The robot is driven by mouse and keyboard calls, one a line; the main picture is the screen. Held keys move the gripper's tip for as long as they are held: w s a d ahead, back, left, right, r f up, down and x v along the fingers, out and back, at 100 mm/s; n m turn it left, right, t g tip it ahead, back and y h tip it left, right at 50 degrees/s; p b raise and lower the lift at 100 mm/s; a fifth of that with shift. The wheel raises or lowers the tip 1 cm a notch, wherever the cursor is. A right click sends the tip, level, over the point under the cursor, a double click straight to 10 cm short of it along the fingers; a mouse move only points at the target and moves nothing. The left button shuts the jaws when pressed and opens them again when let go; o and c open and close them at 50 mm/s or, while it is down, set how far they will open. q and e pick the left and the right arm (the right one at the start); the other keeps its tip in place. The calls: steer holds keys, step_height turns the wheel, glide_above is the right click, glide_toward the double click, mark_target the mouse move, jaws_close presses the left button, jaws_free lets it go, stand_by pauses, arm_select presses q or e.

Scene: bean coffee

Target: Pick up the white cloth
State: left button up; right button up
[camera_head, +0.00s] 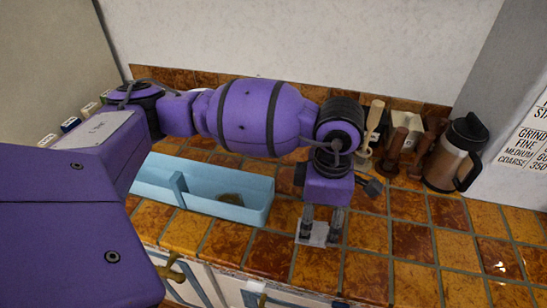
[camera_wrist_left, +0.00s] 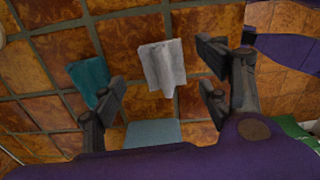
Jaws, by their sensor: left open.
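The small white cloth (camera_head: 319,233) lies folded on the tiled counter, to the right of the light-blue bin. In the left wrist view the cloth (camera_wrist_left: 163,67) lies on the tiles between and beyond the two fingers. My left gripper (camera_head: 321,232) points down over the cloth, its fingers apart on either side of it. In the left wrist view my left gripper (camera_wrist_left: 163,98) is open, with nothing between its fingertips. The fingers and wrist cover part of the cloth in the head view. My right gripper does not show.
A light-blue divided bin (camera_head: 160,193) with a brown heap (camera_head: 231,199) stands left of the cloth. Wooden-handled tools and a steel jug (camera_head: 447,160) stand at the back right. A teal piece (camera_wrist_left: 89,79) lies beside the cloth. Tiles at front right are clear.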

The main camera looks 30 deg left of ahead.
mark_target(320, 225)
arm_select(q)
steer(key=f, duration=0.3)
steer(key=shift+s+d+f, duration=0.15)
steer(key=shift+d+f, duration=0.1)
steer(key=shift+f, duration=0.3)
steer(key=c, duration=1.1)
steer(key=shift+r, duration=0.15)
